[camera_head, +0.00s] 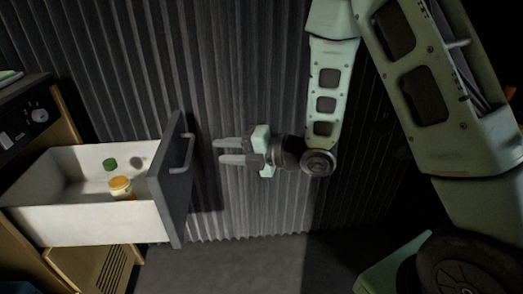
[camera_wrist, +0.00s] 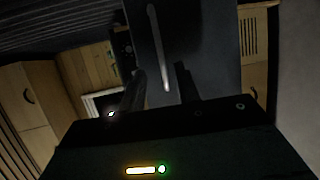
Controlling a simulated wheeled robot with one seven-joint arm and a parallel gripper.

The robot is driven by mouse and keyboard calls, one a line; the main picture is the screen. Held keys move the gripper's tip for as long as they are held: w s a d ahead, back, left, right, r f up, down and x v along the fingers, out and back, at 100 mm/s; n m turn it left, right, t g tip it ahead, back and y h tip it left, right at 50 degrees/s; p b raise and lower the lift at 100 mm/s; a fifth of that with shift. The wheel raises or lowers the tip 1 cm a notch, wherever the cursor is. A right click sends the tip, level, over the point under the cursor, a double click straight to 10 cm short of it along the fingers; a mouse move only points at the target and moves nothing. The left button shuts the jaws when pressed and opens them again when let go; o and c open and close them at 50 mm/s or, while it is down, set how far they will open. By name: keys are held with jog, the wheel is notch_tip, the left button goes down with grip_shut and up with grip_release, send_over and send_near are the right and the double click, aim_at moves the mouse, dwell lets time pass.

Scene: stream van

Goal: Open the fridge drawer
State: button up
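The fridge drawer (camera_head: 85,222) stands pulled out of the wooden cabinet at the left of the head view, its white inside showing. Its dark grey front (camera_head: 168,190) carries a vertical bar handle (camera_head: 188,152). The handle also shows in the wrist view (camera_wrist: 158,45), ahead of my fingers. My gripper (camera_head: 216,151) is to the right of the handle, pointing left at it, with a gap between them. Its two fingers are apart with nothing between them.
A jar with an orange-yellow lid (camera_head: 121,187) and a green-topped item (camera_head: 110,164) are in the drawer. A control panel with a knob (camera_head: 39,115) is above the drawer. A ribbed dark wall (camera_head: 240,60) is behind my arm. The floor (camera_head: 240,265) right of the drawer is clear.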

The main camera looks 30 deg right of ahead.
jog(key=p+v, duration=0.9)
jog(key=p, duration=0.1)
jog(key=shift+p, duration=0.4)
